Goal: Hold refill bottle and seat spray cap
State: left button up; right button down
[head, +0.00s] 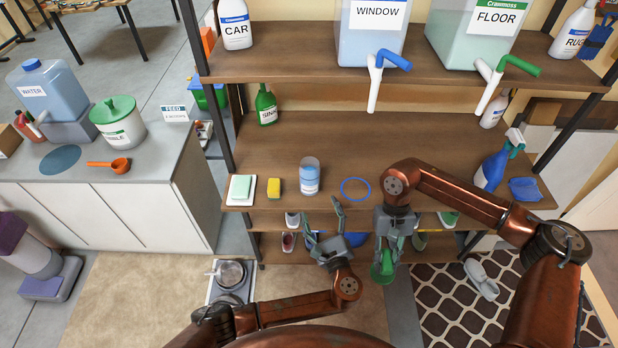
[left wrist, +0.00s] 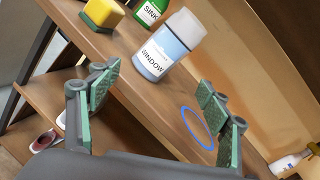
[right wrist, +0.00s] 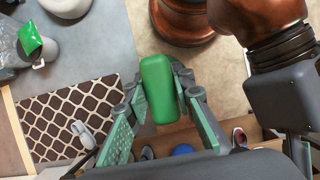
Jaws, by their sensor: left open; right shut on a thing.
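A small clear-topped bottle (head: 310,178) with blue liquid stands upright on the middle shelf; in the left wrist view this bottle (left wrist: 168,48) has a WINDOW label and stands beyond my open fingers. My left gripper (head: 325,217) is open and empty in front of the shelf edge, apart from the bottle. My right gripper (head: 389,240) is shut on a green rounded object (head: 382,268) in front of the shelf; the right wrist view shows this object (right wrist: 158,90) between the fingers. I cannot tell whether it is the spray cap. A blue spray bottle (head: 491,169) stands at the shelf's right.
A blue ring (head: 355,189) lies on the shelf right of the bottle. A yellow sponge (head: 276,187) and a white tray with a green pad (head: 241,188) are to its left. A blue cloth (head: 524,189) lies at the right. Large WINDOW (head: 365,32) and FLOOR (head: 478,30) containers overhang above.

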aim_at(307, 169)
pick_arm(q)
jog(key=w+a+r+m, duration=0.1)
jog(key=w+m, duration=0.1)
jog(key=w, duration=0.2)
jog(key=w+a+m, duration=0.1)
jog(key=w+m, duration=0.1)
jog(key=w, duration=0.2)
jog(key=w+a+r+m, duration=0.1)
jog(key=w, duration=0.4)
jog(key=shift+a+r+m, duration=0.15)
jog(key=shift+r+m, duration=0.15)
jog(key=shift+m, duration=0.1)
jog(key=shift+c, duration=0.6)
jog(key=c, duration=1.7)
dwell(1.2)
